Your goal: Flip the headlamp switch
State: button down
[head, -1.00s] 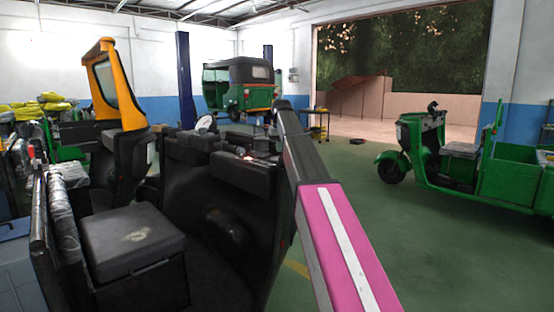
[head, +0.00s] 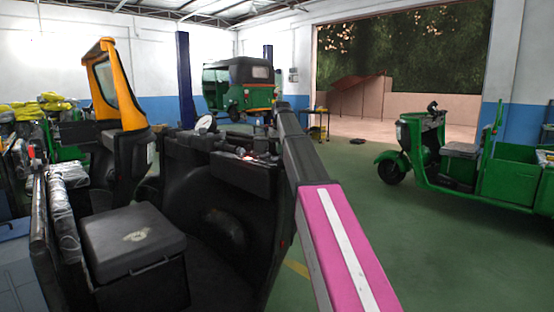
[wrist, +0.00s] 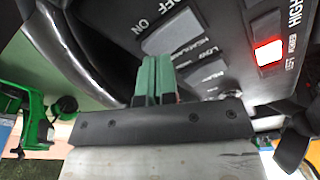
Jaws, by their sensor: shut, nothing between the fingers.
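In the wrist view, a dark switch panel (wrist: 225,70) with white lettering fills the upper part, seen tilted. OFF and ON are printed beside a grey rocker switch (wrist: 172,36); LOW and HIGH also show. A small word beside that switch is too blurred to read surely, so I cannot tell which switch is the headlamp one. A red rocker (wrist: 268,51) is lit at the right. My gripper (wrist: 157,66) has its green fingers together and empty, tips at the panel just below the grey rocker. Contact cannot be told. In the head view my gripper is hidden.
The open black cab (head: 215,205) with a box seat (head: 133,240) and yellow pillar (head: 118,85) stands in front of me. A green three-wheeler (head: 460,160) is at right, another rickshaw (head: 238,88) at the back. Green floor (head: 430,260) is clear at right.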

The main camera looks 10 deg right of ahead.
jog(key=shift+f, duration=0.75)
dwell(0.5)
jog(key=shift+r, duration=3.5)
